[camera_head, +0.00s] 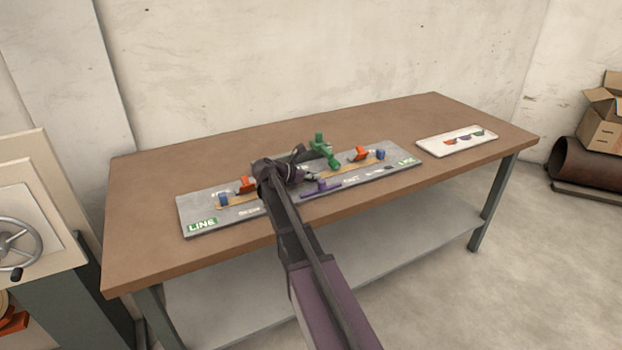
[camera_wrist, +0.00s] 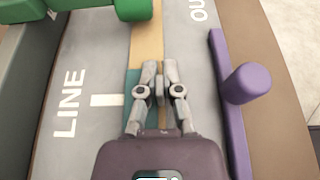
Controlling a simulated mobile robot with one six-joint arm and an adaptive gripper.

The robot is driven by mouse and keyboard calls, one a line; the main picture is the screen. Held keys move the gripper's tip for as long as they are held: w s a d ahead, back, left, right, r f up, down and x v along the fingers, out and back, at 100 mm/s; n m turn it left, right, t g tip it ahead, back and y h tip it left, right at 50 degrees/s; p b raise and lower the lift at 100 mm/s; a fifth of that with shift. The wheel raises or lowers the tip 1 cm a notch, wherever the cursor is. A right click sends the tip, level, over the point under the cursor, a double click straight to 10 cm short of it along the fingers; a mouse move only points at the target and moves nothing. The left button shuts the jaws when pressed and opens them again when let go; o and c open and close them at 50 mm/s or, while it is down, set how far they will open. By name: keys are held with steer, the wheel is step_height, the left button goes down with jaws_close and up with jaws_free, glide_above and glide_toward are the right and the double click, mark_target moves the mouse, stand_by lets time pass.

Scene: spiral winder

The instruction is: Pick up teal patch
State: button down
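The teal patch (camera_wrist: 131,92) shows in the wrist view as a flat teal area beside and under my fingers, at the tan strip (camera_wrist: 147,40) on the grey board. Much of it is hidden by my gripper. My gripper (camera_wrist: 160,78) is over the strip, with its fingers close together. I cannot tell whether they are shut, or whether they touch the patch. In the head view my gripper (camera_head: 277,172) is low over the left middle of the board (camera_head: 190,212), and the patch cannot be made out there.
A green fixture (camera_head: 322,150) stands right of my gripper, with a purple bar and post (camera_head: 321,187) at the board's front. Orange blocks (camera_head: 361,153) and blue blocks (camera_head: 381,154) are near the strip's ends. A white card (camera_head: 455,143) lies right on the brown table (camera_head: 150,240).

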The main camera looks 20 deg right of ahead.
steer(key=shift+r, duration=0.2)
stand_by(0.4)
step_height(320, 180, up, 2)
steer(key=p, duration=0.2)
steer(key=shift+r+p, duration=0.1)
steer(key=shift+p, duration=0.2)
steer(key=shift+r+p, duration=0.8)
steer(key=shift+p, duration=0.05)
steer(key=s+d, duration=0.3)
steer(key=d, duration=0.1)
steer(key=s+d, duration=0.7)
steer(key=d, duration=0.1)
steer(key=shift+s+d+r+p, duration=0.1)
steer(key=shift+s+r+p, duration=0.1)
steer(key=shift+r+p, duration=0.2)
